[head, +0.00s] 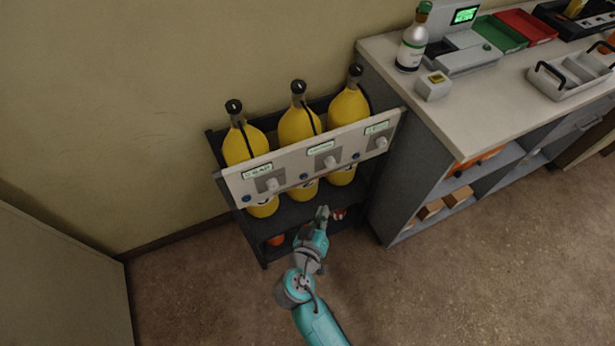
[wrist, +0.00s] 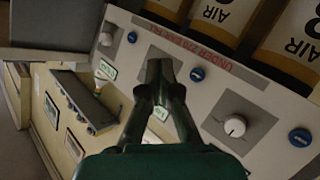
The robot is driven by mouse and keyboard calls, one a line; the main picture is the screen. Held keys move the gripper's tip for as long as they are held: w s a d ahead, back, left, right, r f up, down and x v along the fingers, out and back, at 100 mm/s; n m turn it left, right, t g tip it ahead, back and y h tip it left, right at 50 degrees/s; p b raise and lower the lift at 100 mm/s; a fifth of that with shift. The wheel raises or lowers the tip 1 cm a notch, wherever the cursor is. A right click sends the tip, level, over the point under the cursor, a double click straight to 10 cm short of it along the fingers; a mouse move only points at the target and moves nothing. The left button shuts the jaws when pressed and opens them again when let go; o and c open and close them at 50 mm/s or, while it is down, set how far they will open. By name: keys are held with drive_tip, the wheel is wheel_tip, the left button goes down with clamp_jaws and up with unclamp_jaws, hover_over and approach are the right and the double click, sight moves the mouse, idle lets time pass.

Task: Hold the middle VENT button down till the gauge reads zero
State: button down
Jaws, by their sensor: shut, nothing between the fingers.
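A pale panel (head: 295,178) with three greenish displays, grey knobs and blue buttons runs across a rack of yellow cylinders. The middle blue button (head: 305,177) is left of the middle knob (head: 329,161). The middle display (head: 320,148) is too small to read. In the wrist view, that button (wrist: 197,74) appears just right of my fingertips, beside red lettering. My gripper (head: 322,212) is below and in front of the panel, fingers shut and empty. Its fingertips (wrist: 160,65) cover the middle knob in the wrist view. I see no clear contact with the button.
The other blue buttons (head: 248,198) and (head: 356,156) sit along the same panel. A counter (head: 470,110) with a bottle (head: 412,42), a small grey box (head: 433,86) and trays stands right of the rack. A pale surface (head: 60,285) is at left. Floor in front is clear.

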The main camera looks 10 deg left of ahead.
drive_tip(key=w+a, duration=0.5)
drive_tip(key=w, duration=0.2)
drive_tip(key=shift+w, duration=0.15)
idle(0.4)
drive_tip(key=shift+w, duration=0.1)
idle(1.3)
drive_tip(key=shift+w+a, duration=0.25)
drive_tip(key=shift+w+a, duration=0.2)
drive_tip(key=shift+w, duration=0.15)
idle(1.7)
drive_tip(key=shift+s+d, duration=0.1)
drive_tip(key=shift+s, duration=0.05)
drive_tip(key=shift+s+d, duration=0.35)
drive_tip(key=shift+s, duration=0.2)
drive_tip(key=shift+s+d, duration=0.7)
drive_tip(key=shift+s, duration=0.35)
drive_tip(key=shift+s+d, duration=0.7)
drive_tip(key=shift+s, duration=0.35)
